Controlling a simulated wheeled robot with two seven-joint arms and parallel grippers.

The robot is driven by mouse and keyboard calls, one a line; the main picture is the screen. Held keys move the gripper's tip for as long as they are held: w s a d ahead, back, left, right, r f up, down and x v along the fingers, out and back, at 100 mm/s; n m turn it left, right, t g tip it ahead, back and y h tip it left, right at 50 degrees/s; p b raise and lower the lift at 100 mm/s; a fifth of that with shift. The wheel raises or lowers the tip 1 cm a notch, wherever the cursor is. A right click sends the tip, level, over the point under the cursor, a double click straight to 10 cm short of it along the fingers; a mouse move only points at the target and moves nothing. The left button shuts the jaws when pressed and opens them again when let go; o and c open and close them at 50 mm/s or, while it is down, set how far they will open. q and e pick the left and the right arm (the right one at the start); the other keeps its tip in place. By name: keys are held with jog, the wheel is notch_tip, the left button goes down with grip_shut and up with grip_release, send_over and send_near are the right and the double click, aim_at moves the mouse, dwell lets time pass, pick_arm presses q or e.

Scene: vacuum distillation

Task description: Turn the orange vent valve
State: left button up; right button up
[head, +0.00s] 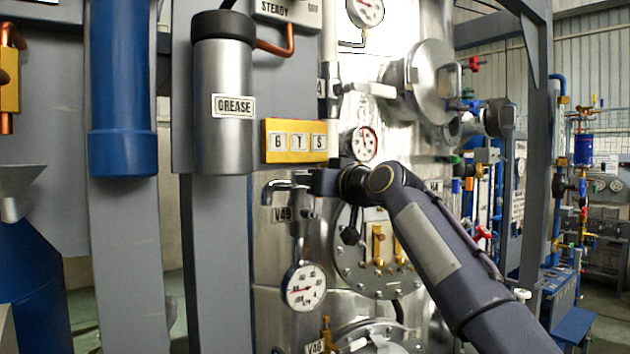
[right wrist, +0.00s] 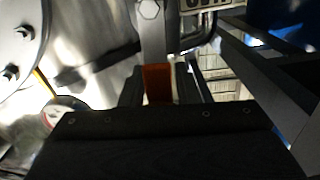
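An orange piece (right wrist: 157,83), which looks like the vent valve's handle, shows in the right wrist view below a grey metal bar with a bolt. It lies between the dark fingers of my right gripper (right wrist: 160,92). I cannot tell whether both fingers press on it. My left gripper is not in view.
A GREASE cylinder (head: 222,106) and grey posts stand to the left. A round bolted flange (head: 378,262) lies behind my right forearm.

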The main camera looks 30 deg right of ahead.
jog(key=shift+o, duration=1.1)
jog(key=shift+r, duration=0.1)
jog(key=s+b, duration=0.3)
jog(key=s, duration=0.5)
jog(key=shift+d, duration=0.3)
jog(key=shift+w, duration=0.1)
